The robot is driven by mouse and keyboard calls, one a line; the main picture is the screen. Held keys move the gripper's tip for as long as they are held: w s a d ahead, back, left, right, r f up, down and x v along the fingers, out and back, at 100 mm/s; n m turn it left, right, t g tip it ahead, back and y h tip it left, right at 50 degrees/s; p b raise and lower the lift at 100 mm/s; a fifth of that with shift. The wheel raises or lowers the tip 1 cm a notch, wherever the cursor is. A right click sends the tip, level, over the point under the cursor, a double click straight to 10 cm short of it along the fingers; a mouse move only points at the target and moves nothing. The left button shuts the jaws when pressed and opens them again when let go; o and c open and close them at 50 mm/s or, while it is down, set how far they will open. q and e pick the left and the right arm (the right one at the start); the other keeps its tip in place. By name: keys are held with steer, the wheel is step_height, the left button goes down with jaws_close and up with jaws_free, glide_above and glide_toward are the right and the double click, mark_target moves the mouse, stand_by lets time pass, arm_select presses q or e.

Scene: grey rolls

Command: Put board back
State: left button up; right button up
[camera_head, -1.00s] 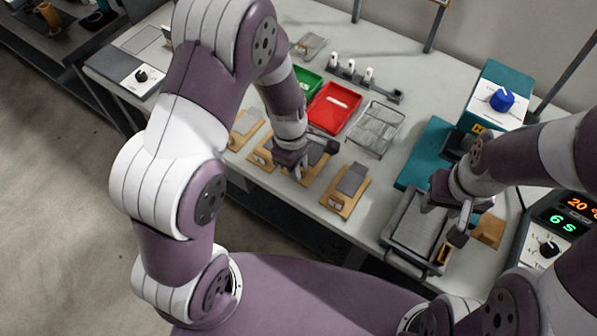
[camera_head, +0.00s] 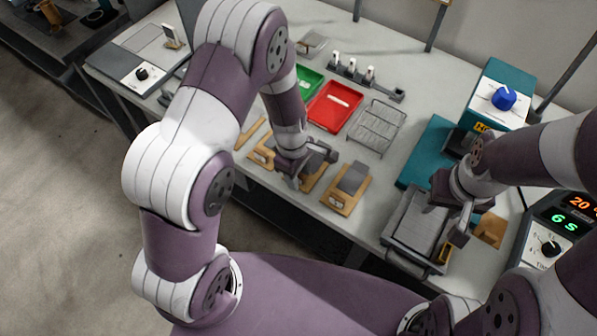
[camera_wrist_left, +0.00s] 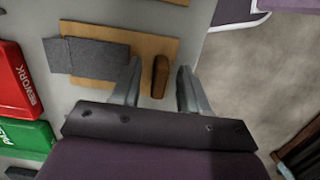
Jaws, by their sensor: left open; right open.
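Wooden boards with grey sheets lie in a row along the table's front edge. In the head view, one board (camera_head: 346,191) lies clear to the right of my left gripper (camera_head: 298,180). Another board (camera_head: 262,152) is partly covered by my left arm. In the left wrist view, a board (camera_wrist_left: 150,38) carries a grey sheet (camera_wrist_left: 98,58) and a small brown block (camera_wrist_left: 160,77). My left gripper (camera_wrist_left: 160,70) is open, its fingers on either side of this block, with gaps. My right gripper (camera_head: 447,215) is open above a grey tray (camera_head: 410,240); its fingertips are partly hidden.
A red tray (camera_head: 334,107), a green tray (camera_head: 308,80) and a wire rack (camera_head: 376,127) stand behind the boards. A teal machine (camera_head: 428,155) with a blue knob is at the right. A control box (camera_head: 550,225) stands at the right edge.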

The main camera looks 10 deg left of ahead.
arm_select(q)
step_height(320, 180, up, 12)
steer(key=a, duration=0.1)
steer(key=s+a+r+m+t+y, duration=0.1)
steer(key=s+a+r+m, duration=0.3)
steer(key=m, duration=1)
steer(key=s+a, duration=0.2)
steer(key=s, duration=0.2)
steer(key=shift+s+a+r+t+p, duration=0.15)
steer(key=shift+s+r+t+p, duration=0.1)
steer(key=shift+t+p, duration=0.15)
steer(key=shift+s, duration=0.1)
